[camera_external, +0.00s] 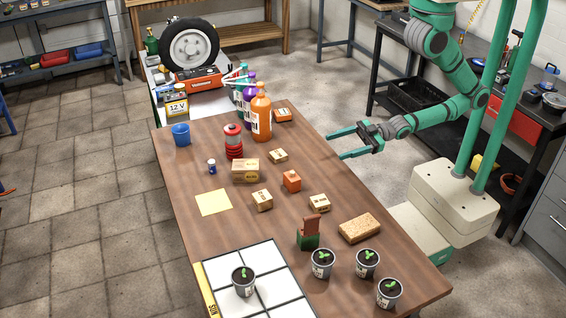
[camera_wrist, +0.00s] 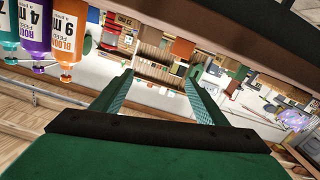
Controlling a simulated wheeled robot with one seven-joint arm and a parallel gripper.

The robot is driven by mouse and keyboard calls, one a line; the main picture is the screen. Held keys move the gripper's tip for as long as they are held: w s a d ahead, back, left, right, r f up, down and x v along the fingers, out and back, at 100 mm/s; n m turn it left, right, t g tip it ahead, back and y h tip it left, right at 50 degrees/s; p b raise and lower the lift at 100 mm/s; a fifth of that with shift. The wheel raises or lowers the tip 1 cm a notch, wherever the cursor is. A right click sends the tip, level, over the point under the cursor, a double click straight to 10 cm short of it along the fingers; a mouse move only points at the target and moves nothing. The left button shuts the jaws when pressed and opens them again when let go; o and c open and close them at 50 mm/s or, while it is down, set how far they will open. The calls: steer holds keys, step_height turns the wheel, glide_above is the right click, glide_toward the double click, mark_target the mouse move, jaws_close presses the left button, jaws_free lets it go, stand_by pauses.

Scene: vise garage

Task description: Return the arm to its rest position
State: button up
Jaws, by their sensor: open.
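My arm (camera_external: 455,97) is green and reaches out to the left from its column in the external view. My gripper (camera_external: 336,146) is open with nothing between its fingers. It hangs near the table's far right edge, to the right of the orange bottle (camera_external: 261,113) and apart from it. In the wrist view, my gripper (camera_wrist: 160,76) shows two green fingers spread wide. The scene beyond them looks tilted and upside down, with the orange bottle (camera_wrist: 67,40) at the upper left.
The wooden table (camera_external: 185,220) holds bottles, a blue cup (camera_external: 181,134), a red lantern (camera_external: 233,140), several small boxes, a sponge-like block (camera_external: 359,228) and potted seedlings. A white-tiled tray (camera_external: 282,285) lies at the near end. A dark workbench (camera_external: 400,70) stands behind my arm.

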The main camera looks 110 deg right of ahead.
steer(key=s+m+g, duration=0.2)
steer(key=s, duration=1)
steer(key=shift+s+a+f, duration=0.15)
steer(key=shift+s+f, duration=0.2)
steer(key=shift+s, duration=0.05)
